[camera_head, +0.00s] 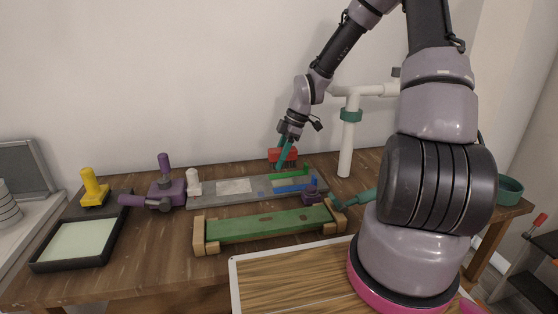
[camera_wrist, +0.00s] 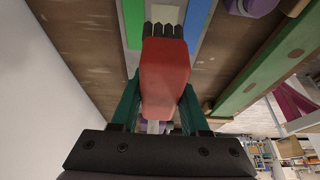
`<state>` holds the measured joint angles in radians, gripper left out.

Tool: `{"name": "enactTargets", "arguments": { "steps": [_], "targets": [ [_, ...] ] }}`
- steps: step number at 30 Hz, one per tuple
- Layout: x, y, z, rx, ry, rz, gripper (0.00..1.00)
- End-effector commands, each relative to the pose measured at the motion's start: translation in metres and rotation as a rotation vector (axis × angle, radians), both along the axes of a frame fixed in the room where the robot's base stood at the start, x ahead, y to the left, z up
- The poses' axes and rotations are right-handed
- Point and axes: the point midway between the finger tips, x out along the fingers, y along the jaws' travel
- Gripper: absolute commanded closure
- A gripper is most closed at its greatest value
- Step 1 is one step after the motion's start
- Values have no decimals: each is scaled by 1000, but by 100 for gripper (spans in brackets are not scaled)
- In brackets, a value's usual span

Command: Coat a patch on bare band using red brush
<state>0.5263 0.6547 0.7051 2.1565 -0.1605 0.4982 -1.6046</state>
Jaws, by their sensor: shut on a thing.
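The red brush (camera_head: 290,155) is in my gripper (camera_head: 283,160) above the far right part of the grey board (camera_head: 212,199). In the wrist view the brush's red body (camera_wrist: 165,75) lies between my two teal fingers, its dark bristles (camera_wrist: 163,30) pointing away from me. The bare grey band runs between a green strip (camera_wrist: 133,22) and a blue strip (camera_wrist: 197,22); these strips also show in the head view, green (camera_head: 290,174) and blue (camera_head: 295,188). The bristles appear over this band, partly covering a pale area there. I cannot tell whether they touch it.
A green beam on wooden end blocks (camera_head: 207,247) lies in front of the board. A black tray (camera_head: 38,266), a yellow stamp-like tool (camera_head: 93,188) and a purple tool (camera_head: 165,190) stand left. A white pipe stand (camera_head: 347,145) rises right of my gripper. A wall is close behind.

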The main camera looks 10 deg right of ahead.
Motion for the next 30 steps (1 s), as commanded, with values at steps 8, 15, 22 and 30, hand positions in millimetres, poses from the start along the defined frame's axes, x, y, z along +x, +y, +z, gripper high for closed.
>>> {"name": "enactTargets", "arguments": {
  "steps": [8,15,22,30],
  "targets": [
    [0,0,0,0,0,0,100],
    [0,0,-1,0,0,0,100],
    [0,1,-16,1,2,0,100],
    [0,1,-39,1,1,0,100]
  ]
}}
